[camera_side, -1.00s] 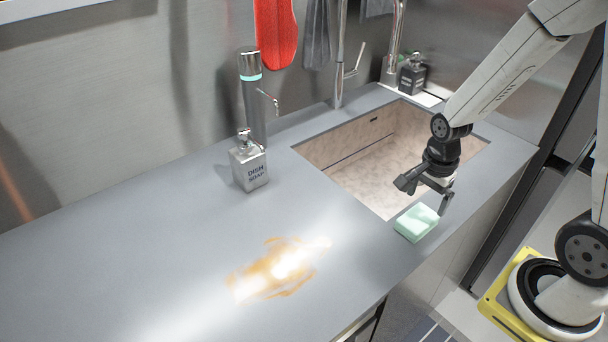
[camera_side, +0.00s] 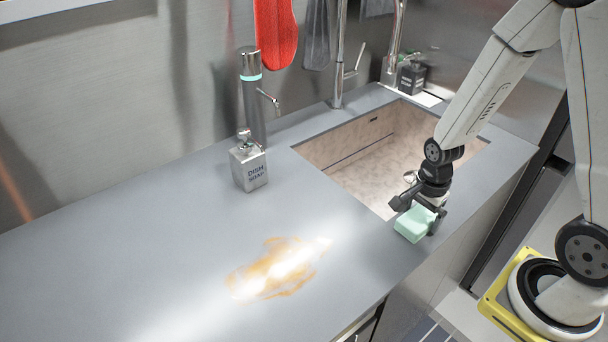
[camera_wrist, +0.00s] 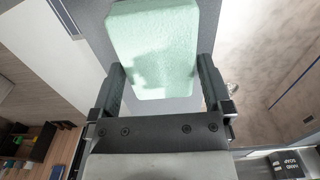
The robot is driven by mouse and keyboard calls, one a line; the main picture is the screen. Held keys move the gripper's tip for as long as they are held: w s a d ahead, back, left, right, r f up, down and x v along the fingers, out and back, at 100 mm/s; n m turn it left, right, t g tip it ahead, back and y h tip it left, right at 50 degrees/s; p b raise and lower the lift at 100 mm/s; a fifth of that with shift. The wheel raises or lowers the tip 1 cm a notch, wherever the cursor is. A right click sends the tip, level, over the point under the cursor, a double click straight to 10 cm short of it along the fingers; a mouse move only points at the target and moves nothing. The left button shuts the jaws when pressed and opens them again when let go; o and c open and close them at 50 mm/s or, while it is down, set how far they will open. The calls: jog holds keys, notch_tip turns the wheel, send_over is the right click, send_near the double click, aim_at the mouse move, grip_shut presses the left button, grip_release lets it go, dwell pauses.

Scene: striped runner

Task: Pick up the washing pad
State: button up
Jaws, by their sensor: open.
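The washing pad (camera_side: 414,223) is a pale mint-green block lying on the grey counter by the sink's front corner. My gripper (camera_side: 419,213) is low over the pad, with its fingers open. In the wrist view the pad (camera_wrist: 153,45) lies ahead of and between the two spread fingers of my gripper (camera_wrist: 162,82). A gap shows beside the fingers, and I cannot tell whether either touches it. Part of the pad is hidden behind the gripper in the side view.
The sink basin (camera_side: 350,160) opens just behind the pad. The counter's front edge is close by. A dish soap bottle (camera_side: 249,168) stands left of the sink. An orange-brown stain (camera_side: 275,272) marks the counter. Faucets rise behind the basin.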

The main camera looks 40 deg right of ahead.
aim_at(422, 215)
jog(key=shift+f, duration=0.4)
jog(key=c, duration=1.1)
jog(key=shift+o, duration=0.2)
jog(key=shift+r, duration=0.15)
jog(key=shift+r, duration=4.85)
